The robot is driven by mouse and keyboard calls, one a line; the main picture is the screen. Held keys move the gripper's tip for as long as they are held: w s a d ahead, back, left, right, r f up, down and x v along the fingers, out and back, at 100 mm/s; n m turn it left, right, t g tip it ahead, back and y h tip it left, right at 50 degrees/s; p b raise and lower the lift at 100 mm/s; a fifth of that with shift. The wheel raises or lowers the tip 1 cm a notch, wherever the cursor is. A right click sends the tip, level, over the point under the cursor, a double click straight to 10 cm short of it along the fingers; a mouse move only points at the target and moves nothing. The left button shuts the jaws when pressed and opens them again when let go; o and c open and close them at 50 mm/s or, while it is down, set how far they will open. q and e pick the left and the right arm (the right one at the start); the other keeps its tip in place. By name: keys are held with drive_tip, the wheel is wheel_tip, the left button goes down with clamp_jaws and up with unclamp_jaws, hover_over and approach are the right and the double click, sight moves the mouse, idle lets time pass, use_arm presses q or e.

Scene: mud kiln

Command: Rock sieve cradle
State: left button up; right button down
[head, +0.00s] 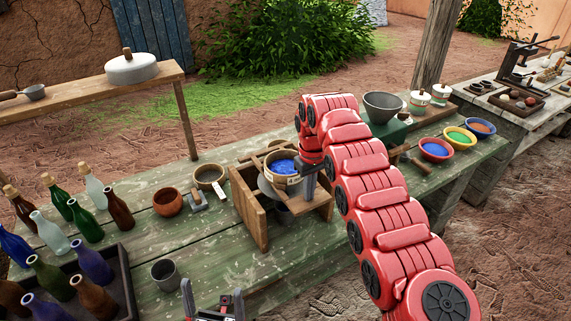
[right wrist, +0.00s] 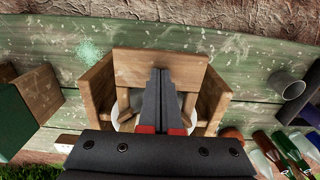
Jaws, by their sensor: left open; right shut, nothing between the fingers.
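The wooden sieve cradle (head: 250,213) stands on the green bench in the head view. A round sieve (head: 268,173) with a wooden rim sits in its top and holds blue powder (head: 283,167). A grey funnel-like part shows below the sieve. My right gripper (head: 307,186) is shut and empty at the right side of the sieve; I cannot tell whether it touches it. In the right wrist view its closed fingers (right wrist: 165,76) lie over the cradle (right wrist: 133,66) and hide much of it. My left gripper (head: 212,297) is open and empty near the bottom edge.
Several bottles (head: 90,265) and a dark tray (head: 125,285) crowd the left of the bench. A grey cup (head: 166,274) stands before the cradle, a brown bowl (head: 168,202) left of it. Bowls of coloured powder (head: 437,149) stand at right.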

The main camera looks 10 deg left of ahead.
wheel_tip(320, 180, down, 4)
drive_tip(key=shift+r+b, duration=0.25)
drive_tip(key=shift+b, duration=0.65)
drive_tip(key=shift+s+r, duration=0.1)
drive_tip(key=shift+r, duration=0.1)
wheel_tip(320, 180, up, 5)
drive_tip(key=p, duration=0.3)
drive_tip(key=shift+f, duration=0.3)
